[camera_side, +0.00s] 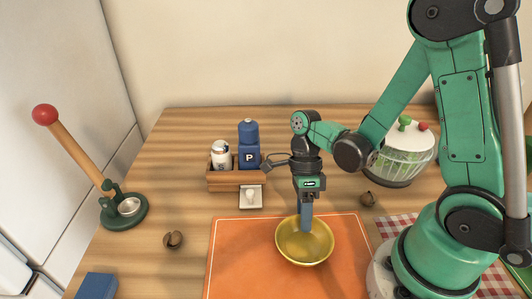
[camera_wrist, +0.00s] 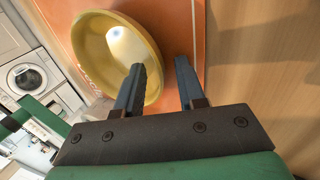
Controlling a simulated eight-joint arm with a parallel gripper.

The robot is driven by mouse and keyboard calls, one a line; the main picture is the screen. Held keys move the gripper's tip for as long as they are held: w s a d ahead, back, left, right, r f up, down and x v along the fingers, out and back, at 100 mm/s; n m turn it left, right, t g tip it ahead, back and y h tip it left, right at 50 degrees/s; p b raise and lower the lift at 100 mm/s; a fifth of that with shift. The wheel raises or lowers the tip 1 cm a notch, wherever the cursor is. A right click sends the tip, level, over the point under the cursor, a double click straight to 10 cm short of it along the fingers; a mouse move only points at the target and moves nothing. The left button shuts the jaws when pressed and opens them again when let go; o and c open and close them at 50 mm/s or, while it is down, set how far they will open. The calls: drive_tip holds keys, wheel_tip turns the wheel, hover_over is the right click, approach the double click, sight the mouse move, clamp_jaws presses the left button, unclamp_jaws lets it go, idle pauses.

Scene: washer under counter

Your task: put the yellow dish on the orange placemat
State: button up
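The yellow dish (camera_side: 305,250), a round shiny bowl, is upright over the orange placemat (camera_side: 232,262) and appears to rest on it, near the middle of its visible part. My gripper (camera_side: 305,228) points down at the dish's far rim in the side view. In the wrist view, the fingers of my gripper (camera_wrist: 160,68) are spread apart. One finger is over the inside of the dish (camera_wrist: 92,48) and the other is outside its rim, over the placemat (camera_wrist: 195,25). The rim lies between them, with a gap showing. The dish's underside is hidden.
Behind the placemat stand a wooden caddy (camera_side: 233,181) with shakers and a small white dish (camera_side: 251,197). Brown nutshell-like pieces (camera_side: 173,240) lie nearby. A salad spinner (camera_side: 402,158) is at right, a red-handled press (camera_side: 123,210) at left, and a blue block (camera_side: 97,286) front left.

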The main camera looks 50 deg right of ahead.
drive_tip(key=shift+r, duration=0.1)
drive_tip(key=w+r+n+t+h, duration=0.1)
drive_tip(key=r+n+t, duration=0.4)
drive_tip(key=n, duration=0.8)
drive_tip(key=w+d+r+n+t+h, duration=0.1)
drive_tip(key=w+r+n+t, duration=0.3)
drive_tip(key=n, duration=1)
wheel_tip(320, 180, up, 4)
drive_tip(key=shift+f+t+h, duration=0.2)
drive_tip(key=shift+t+h, duration=0.5)
drive_tip(key=shift+t, duration=0.1)
